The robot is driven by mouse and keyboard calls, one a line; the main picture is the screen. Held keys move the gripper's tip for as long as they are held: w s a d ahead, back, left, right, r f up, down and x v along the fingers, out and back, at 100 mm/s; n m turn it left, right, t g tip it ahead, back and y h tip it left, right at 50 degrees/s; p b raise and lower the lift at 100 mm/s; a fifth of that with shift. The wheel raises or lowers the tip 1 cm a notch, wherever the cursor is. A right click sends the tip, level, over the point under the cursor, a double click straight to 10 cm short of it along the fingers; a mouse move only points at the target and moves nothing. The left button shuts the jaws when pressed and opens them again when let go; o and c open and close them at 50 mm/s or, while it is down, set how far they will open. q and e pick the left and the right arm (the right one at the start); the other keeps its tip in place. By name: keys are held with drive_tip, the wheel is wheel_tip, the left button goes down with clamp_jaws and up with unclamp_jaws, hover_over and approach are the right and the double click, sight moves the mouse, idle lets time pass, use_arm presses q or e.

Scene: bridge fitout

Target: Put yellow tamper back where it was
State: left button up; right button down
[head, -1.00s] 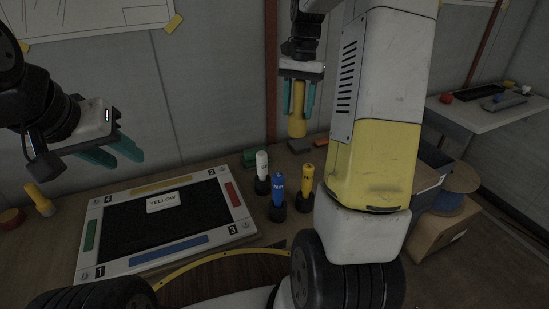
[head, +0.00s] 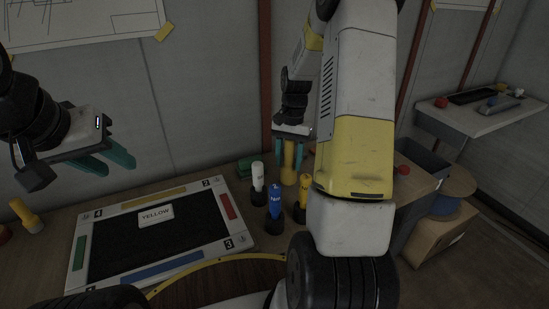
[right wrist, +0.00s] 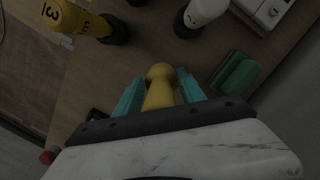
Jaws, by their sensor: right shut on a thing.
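The yellow tamper (head: 289,170) is upright between the teal fingers of my right gripper (head: 290,153), which is shut on it. In the right wrist view the tamper (right wrist: 160,88) sits between both fingers (right wrist: 157,92). It is low over the back of the table, behind the white and blue bottles; I cannot tell whether its base touches the tabletop. My left gripper (head: 108,158) is open and empty, above the left back of the board.
A framed black board (head: 190,239) with a YELLOW card (head: 156,216) lies in front. White (head: 258,178), blue (head: 275,201) and yellow (head: 304,186) bottles stand right of it. A green block (head: 247,167) is behind.

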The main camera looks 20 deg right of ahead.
drive_tip(key=shift+f, duration=1.75)
drive_tip(key=shift+f, duration=0.1)
drive_tip(key=c, duration=0.7)
unclamp_jaws()
drive_tip(key=r, duration=0.4)
drive_tip(key=w+r, duration=0.1)
drive_tip(key=r, duration=0.3)
drive_tip(key=d+r, duration=0.1)
drive_tip(key=r, duration=0.2)
drive_tip(key=shift+w+r, duration=0.2)
drive_tip(key=shift+r, duration=0.2)
wheel_tip(320, 180, up, 5)
drive_tip(key=n+t, duration=0.1)
hover_over(289, 167)
drive_tip(key=a, duration=0.1)
drive_tip(key=s+a+r+n+t, duration=0.4)
drive_tip(key=s+a+r, duration=0.3)
drive_tip(key=s+r, duration=0.3)
drive_tip(key=s+a+n+t, duration=0.1)
drive_tip(key=s, duration=0.2)
drive_tip(key=s+a+n, duration=0.1)
drive_tip(key=s, duration=0.2)
drive_tip(key=s+a+n+t+y, duration=0.1)
drive_tip(key=s, duration=0.2)
drive_tip(key=shift+f+t, duration=0.3)
drive_tip(key=shift+f, duration=0.05)
